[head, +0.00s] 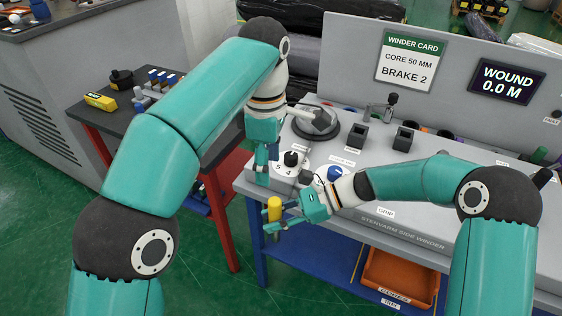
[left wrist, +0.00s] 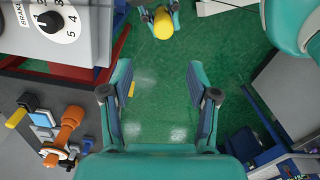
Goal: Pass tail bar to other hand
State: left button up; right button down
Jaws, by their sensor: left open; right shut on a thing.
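The yellow cylindrical bar (head: 274,210), which looks to be the tail bar, is in my right gripper (head: 273,221), beyond the front edge of the winder bench. In the left wrist view, the bar's yellow round end (left wrist: 163,25) shows at the top, between the right gripper's fingers. The rest of its length is hidden there. My left gripper (head: 262,172) is open and empty, above and slightly left of the bar, beside the brake dial. Its two spread fingers (left wrist: 158,80) frame bare green floor in the left wrist view, apart from the bar.
The brake dial (head: 291,160) and a blue knob (head: 334,173) sit on the winder bench close to both grippers. A dark side table (head: 140,125) with tools stands left. An orange tray (head: 398,277) is under the bench. Green floor is clear in front.

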aim_at(280, 201)
pick_arm(q)
jog(key=shift+m, duration=0.3)
jog(key=f, duration=0.3)
jog(key=s+d+f, duration=0.1)
jog(key=f, duration=0.3)
jog(key=d+f, duration=0.1)
jog(key=f, duration=0.3)
jog(key=shift+s+f, duration=0.15)
grip_shut()
pick_arm(e)
jog(key=c, duration=0.8)
grip_release()
